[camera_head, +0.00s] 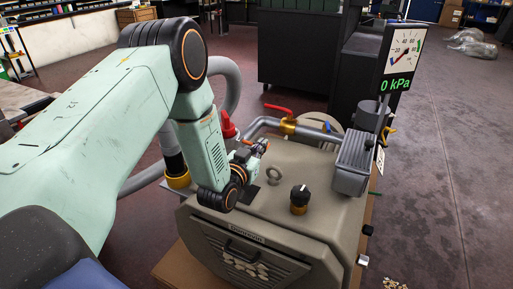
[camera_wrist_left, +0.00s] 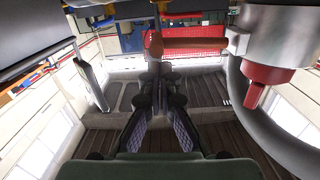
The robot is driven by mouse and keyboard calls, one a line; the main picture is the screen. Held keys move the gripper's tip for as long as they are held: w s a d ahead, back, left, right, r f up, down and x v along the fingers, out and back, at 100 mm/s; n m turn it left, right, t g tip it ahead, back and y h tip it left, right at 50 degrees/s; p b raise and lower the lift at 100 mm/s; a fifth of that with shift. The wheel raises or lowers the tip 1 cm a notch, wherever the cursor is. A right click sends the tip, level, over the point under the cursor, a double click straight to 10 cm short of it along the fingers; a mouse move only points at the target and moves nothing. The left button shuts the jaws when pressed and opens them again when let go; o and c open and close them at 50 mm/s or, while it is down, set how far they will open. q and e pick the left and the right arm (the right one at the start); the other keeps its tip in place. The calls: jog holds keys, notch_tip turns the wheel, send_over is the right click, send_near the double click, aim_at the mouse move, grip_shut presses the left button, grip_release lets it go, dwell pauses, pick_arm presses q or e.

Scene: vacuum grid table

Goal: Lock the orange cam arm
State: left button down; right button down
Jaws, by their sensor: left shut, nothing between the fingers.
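In the left wrist view, a red-orange bar (camera_wrist_left: 195,42), which looks like the cam arm, reaches left from a grey metal coupling (camera_wrist_left: 285,35). A rounded orange-brown end (camera_wrist_left: 156,44) shows just beyond my fingertips. A second red lever (camera_wrist_left: 254,95) hangs below the coupling. My left gripper (camera_wrist_left: 158,78) is shut and empty, its fingers pointing at the orange-brown end; I cannot tell whether they touch it. In the head view my left gripper (camera_head: 253,152) is low over the machine top, partly hidden by my wrist. A red part (camera_head: 228,126) stands behind it. My right gripper is not in view.
The beige machine (camera_head: 325,190) carries a black knob (camera_head: 299,195), a lifting ring (camera_head: 274,174) and a pipe with a red-handled valve (camera_head: 288,124). A gauge (camera_head: 403,50) with a "0 kPa" display stands at right. A grey hose (camera_head: 232,90) curves behind my arm.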

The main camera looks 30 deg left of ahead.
pick_arm(q)
jog(key=shift+w+f, duration=0.1)
jog(key=shift+f, duration=0.3)
jog(key=shift+a+f, duration=0.1)
jog(key=shift+a, duration=0.05)
jog(key=shift+d+f+m, duration=0.2)
jog(key=shift+f+m, duration=0.55)
jog(key=shift+m, duration=0.45)
jog(key=f+m, duration=0.1)
jog(key=f+m+p, duration=0.1)
jog(key=m, duration=0.1)
jog(key=shift+a+f+y, duration=0.15)
jog(key=shift+a+y, duration=0.05)
jog(key=shift+y, duration=0.1)
jog(key=shift+a+f+m, duration=0.2)
jog(key=shift+f+m, duration=0.3)
jog(key=shift+m, duration=0.4)
jog(key=m, duration=0.2)
jog(key=shift+a+f+m, duration=0.2)
jog(key=shift+f+m, duration=0.1)
jog(key=shift+f, duration=0.1)
jog(key=shift+a+f+p, duration=0.3)
jog(key=shift+f+p, duration=0.05)
jog(key=shift+f, duration=0.05)
jog(key=shift+a+f+m, duration=0.3)
jog(key=shift+m, duration=0.5)
